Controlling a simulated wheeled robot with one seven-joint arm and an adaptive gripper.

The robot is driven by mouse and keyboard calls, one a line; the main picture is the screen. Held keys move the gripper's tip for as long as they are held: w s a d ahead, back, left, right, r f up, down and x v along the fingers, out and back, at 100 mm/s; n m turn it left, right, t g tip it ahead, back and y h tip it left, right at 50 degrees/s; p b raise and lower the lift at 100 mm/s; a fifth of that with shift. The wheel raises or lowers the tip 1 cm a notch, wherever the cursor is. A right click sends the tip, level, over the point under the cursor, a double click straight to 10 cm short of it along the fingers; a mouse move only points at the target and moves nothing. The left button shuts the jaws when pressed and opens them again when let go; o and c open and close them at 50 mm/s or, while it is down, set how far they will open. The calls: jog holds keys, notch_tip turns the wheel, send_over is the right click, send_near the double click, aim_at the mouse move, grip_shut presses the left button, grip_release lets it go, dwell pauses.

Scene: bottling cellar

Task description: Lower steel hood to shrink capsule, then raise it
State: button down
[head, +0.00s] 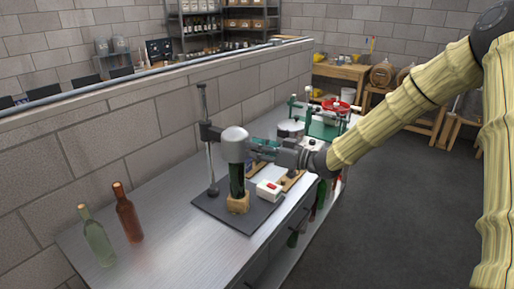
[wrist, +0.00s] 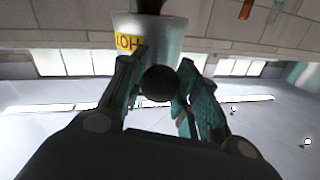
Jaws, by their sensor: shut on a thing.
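The steel hood (head: 235,143) is a domed cylinder on the arm of a black post stand (head: 209,150). In the wrist view the hood (wrist: 172,42), seen upside down, carries a yellow HOT label. A dark green bottle (head: 237,182) stands upright in a wooden block (head: 238,204) under the hood. Its top is inside the hood, so the capsule is hidden. My gripper (head: 258,148) reaches the hood from the right. In the wrist view my gripper (wrist: 160,88) has its fingers shut on either side of a round black knob (wrist: 158,83) in front of the hood.
A white box with a red button (head: 269,189) sits on the dark base plate (head: 215,207), right of the block. A clear green bottle (head: 97,240) and a brown bottle (head: 129,216) stand on the bench at left. A green-framed machine (head: 325,122) stands behind my gripper.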

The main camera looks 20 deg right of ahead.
jog(key=c, duration=1)
grip_release()
jog(key=shift+d+f, duration=0.1)
jog(key=shift+f, duration=0.15)
jog(key=shift+c, duration=0.2)
jog(key=shift+r, duration=0.1)
jog(key=shift+s+d, duration=0.1)
jog(key=v, duration=1.1)
jog(key=shift+s+d, duration=0.2)
jog(key=shift+d, duration=0.15)
